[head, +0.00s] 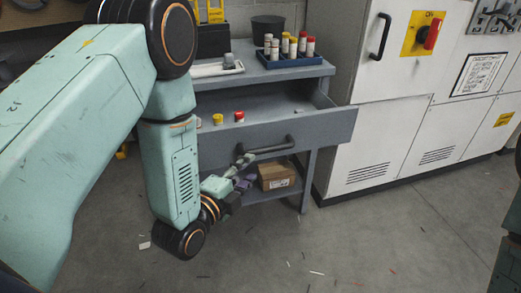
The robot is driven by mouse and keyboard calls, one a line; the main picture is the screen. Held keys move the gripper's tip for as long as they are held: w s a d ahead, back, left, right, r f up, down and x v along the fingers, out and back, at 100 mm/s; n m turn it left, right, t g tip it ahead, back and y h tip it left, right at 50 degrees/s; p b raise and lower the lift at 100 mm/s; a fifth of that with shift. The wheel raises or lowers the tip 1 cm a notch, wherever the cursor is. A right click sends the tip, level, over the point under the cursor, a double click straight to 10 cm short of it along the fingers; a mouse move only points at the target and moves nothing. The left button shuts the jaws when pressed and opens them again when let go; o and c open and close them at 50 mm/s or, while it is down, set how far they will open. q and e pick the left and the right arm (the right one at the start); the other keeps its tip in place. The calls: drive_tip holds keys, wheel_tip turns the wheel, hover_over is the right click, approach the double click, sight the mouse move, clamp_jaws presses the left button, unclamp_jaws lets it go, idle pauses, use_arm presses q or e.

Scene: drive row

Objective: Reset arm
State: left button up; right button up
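My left arm comes in from the left, teal with black and orange joints, and bends down in front of a grey workbench (270,75). My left gripper (246,163) is just in front of the dark handle (268,149) of the pulled-out drawer (310,127). The gripper is small here, and I cannot tell whether its fingers are apart or touching the handle. A teal part of my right arm shows at the right edge. My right gripper is out of the picture.
A yellow-capped piece (218,119) and a red-capped piece (239,117) show in the drawer. A blue rack (291,61) with several capped vials stands on top. A cardboard box (277,175) sits on the lower shelf. White cabinets (375,140) stand right. The floor in front is mostly clear.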

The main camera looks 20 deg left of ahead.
use_arm(q)
drive_tip(key=s+a+f+n+g+y, duration=0.2)
drive_tip(key=s+f+n+g, duration=0.6)
drive_tip(key=s+f+n, duration=0.4)
drive_tip(key=s+a+f+n+g, duration=0.1)
drive_tip(key=s+f+n+g, duration=0.2)
drive_tip(key=s, duration=0.7)
drive_tip(key=s+f+n+g+y, duration=0.1)
drive_tip(key=s+f+n+g, duration=0.3)
drive_tip(key=s, duration=0.6)
drive_tip(key=shift+s+a+f+g, duration=0.3)
drive_tip(key=shift+a+f+g, duration=0.1)
drive_tip(key=shift+f+g, duration=0.1)
